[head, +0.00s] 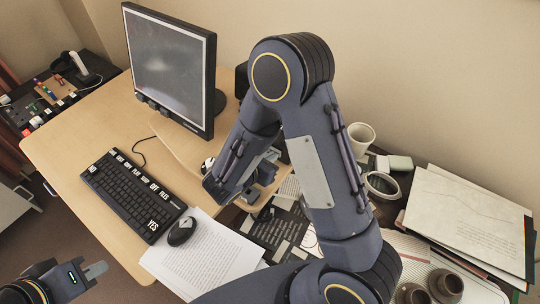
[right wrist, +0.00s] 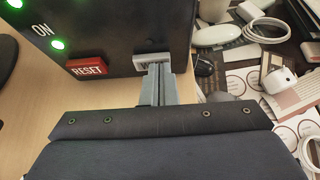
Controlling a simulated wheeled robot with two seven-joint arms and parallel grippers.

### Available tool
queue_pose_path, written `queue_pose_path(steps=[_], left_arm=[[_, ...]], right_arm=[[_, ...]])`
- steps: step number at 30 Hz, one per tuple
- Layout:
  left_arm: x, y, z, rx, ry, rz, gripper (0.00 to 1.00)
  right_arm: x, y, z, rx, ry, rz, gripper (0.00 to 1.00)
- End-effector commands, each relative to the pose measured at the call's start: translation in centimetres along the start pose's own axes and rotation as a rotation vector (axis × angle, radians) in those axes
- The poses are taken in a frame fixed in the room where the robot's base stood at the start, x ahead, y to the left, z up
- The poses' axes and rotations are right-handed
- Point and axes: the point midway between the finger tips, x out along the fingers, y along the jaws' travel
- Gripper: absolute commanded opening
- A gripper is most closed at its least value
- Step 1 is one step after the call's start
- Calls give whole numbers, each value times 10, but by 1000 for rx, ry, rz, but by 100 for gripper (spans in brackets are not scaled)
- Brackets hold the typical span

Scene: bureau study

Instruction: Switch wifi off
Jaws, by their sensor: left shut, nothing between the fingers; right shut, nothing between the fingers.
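A black box (right wrist: 110,30) stands upright in the right wrist view, with a red RESET button (right wrist: 89,67) and a light grey button (right wrist: 152,62) on its front. The grey button's label is mostly hidden by my fingertips; only its first letters show. In the head view my right arm largely hides the box. My left gripper (head: 96,270) is shut and empty at lower left.
A monitor (head: 168,68), a keyboard (head: 132,193) and a mouse (head: 182,231) are on the wooden desk. Papers (head: 205,258) lie at its front. A mug (head: 361,136), a stack of folders (head: 470,215) and cables crowd the right side. Bare desk shows left of the keyboard.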

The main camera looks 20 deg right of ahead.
Motion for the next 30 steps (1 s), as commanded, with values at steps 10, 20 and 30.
queue_pose_path(steps=[10, 20, 30], left_arm=[[4, -2, 2, 0, 0, 0, 0], [19, -9, 10, 0, 0, 0, 0], [19, -8, 9, 0, 0, 0, 0]], right_arm=[[2, -1, 0, -4, -1, 10, 0], [10, -6, 7, -33, -6, 55, 0], [11, -4, 8, -30, -10, 52, 0]])
